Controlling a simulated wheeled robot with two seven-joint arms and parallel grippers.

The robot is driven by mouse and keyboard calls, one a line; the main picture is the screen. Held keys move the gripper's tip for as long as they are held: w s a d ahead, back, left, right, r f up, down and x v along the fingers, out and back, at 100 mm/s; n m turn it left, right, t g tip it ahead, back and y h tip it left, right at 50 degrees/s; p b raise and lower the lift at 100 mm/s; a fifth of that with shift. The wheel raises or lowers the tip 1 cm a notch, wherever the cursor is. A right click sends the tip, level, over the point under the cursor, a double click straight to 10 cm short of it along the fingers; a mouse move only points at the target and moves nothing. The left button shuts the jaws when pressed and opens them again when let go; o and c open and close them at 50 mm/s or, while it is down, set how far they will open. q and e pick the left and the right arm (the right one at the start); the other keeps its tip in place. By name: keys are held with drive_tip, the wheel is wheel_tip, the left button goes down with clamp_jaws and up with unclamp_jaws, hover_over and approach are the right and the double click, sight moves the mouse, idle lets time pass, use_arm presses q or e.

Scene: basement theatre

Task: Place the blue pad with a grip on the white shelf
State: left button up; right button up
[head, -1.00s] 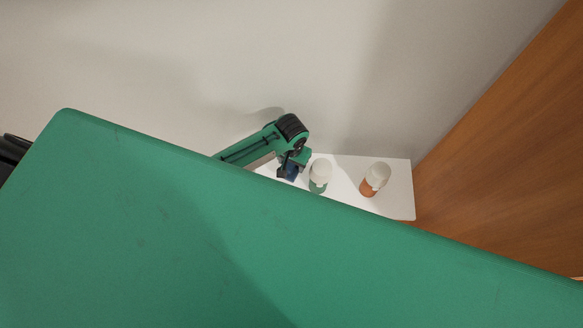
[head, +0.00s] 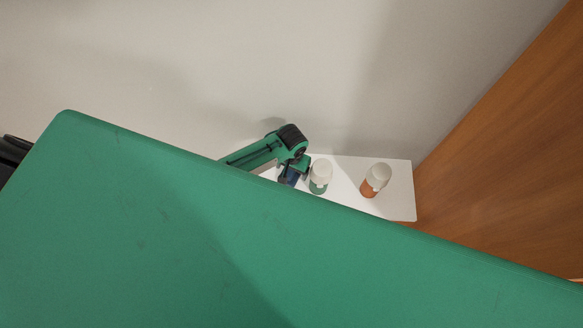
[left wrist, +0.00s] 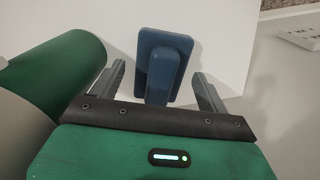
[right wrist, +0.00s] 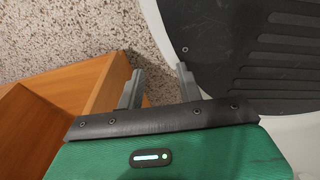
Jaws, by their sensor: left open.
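The blue pad with a grip (left wrist: 165,60) is in the left wrist view, between the spread fingers of my left gripper (left wrist: 159,72). Its flat pad is away from me and its grip points toward the palm. Both fingers stand apart from it, and it rests against the white shelf (left wrist: 225,35). In the head view the left gripper (head: 291,172) is over the left part of the white shelf (head: 398,207), with a bit of the blue pad (head: 291,178) showing beneath. My right gripper (right wrist: 160,82) is open and empty in the right wrist view.
A wooden panel (head: 520,150) is at the right. Wooden furniture (right wrist: 75,90) shows near my right gripper.

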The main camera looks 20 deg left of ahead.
use_arm(q)
drive_tip(key=shift+r, duration=0.1)
wheel_tip(320, 180, up, 12)
drive_tip(key=p, duration=0.1)
use_arm(e)
drive_tip(key=shift+s+r, duration=0.1)
drive_tip(key=shift+s, duration=0.45)
drive_tip(key=shift+a, duration=0.15)
drive_tip(key=shift+w, duration=0.1)
